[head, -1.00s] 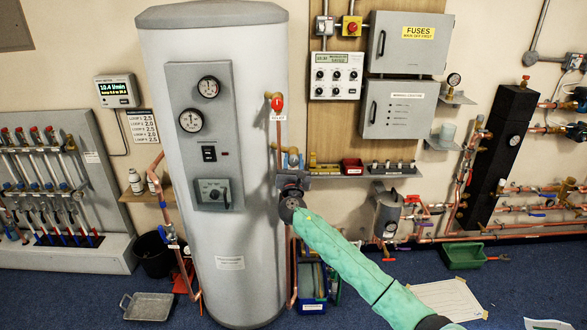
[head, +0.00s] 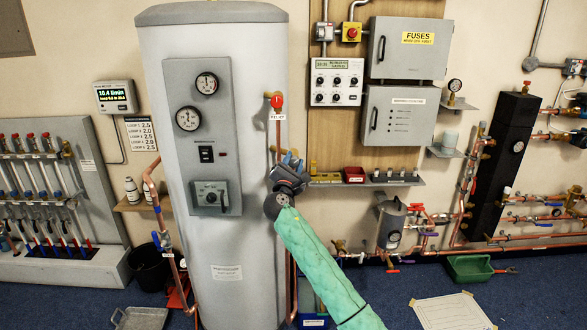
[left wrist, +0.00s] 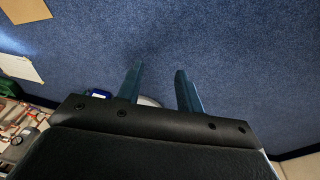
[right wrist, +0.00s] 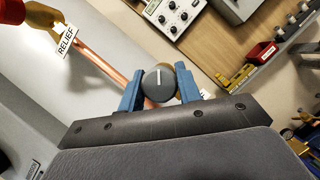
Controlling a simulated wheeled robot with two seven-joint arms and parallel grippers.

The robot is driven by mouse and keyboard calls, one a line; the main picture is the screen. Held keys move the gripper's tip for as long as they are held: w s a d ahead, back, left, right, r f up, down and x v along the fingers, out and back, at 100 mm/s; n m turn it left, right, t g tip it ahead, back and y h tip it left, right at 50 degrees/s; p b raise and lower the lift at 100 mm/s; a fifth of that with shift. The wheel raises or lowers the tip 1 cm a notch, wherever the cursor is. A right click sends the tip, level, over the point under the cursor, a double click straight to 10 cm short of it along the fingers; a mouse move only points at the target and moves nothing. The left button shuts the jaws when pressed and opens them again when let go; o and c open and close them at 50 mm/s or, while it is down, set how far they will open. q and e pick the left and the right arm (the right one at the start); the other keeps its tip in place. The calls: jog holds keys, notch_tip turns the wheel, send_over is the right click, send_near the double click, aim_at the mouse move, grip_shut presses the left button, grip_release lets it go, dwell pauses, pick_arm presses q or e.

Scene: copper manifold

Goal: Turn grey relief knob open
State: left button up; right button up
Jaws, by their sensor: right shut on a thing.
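The grey relief knob (right wrist: 158,83) is a round cap with a white line on its face, seen in the right wrist view. The line points nearly straight up in that view. My right gripper (right wrist: 160,88) is shut on the knob, with one blue finger on each side. In the head view my right gripper (head: 290,166) is at the copper pipe on the tank's right side and hides the knob. A RELIEF tag (right wrist: 67,40) hangs near the pipe. My left gripper (left wrist: 156,70) is open and empty above blue carpet; the head view does not show it.
The tall grey tank (head: 240,255) stands just left of my right gripper. A red-handled valve (head: 277,102) is above it on the pipe. A shelf (head: 395,180) with a red bin (head: 354,175) lies to the right. The carpet in front is mostly clear.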

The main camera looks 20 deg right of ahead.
aim_at(293, 165)
pick_arm(q)
notch_tip(293, 165, up, 7)
jog(key=s+b, duration=0.1)
jog(key=shift+s+a, duration=0.15)
jog(key=shift+s, duration=0.1)
pick_arm(e)
jog(key=m+g, duration=0.1)
jog(key=m, duration=0.2)
jog(key=shift+g+h, duration=0.3)
jog(key=shift+h, duration=0.1)
pick_arm(q)
jog(key=shift+r, duration=0.1)
pick_arm(e)
jog(key=o, duration=1)
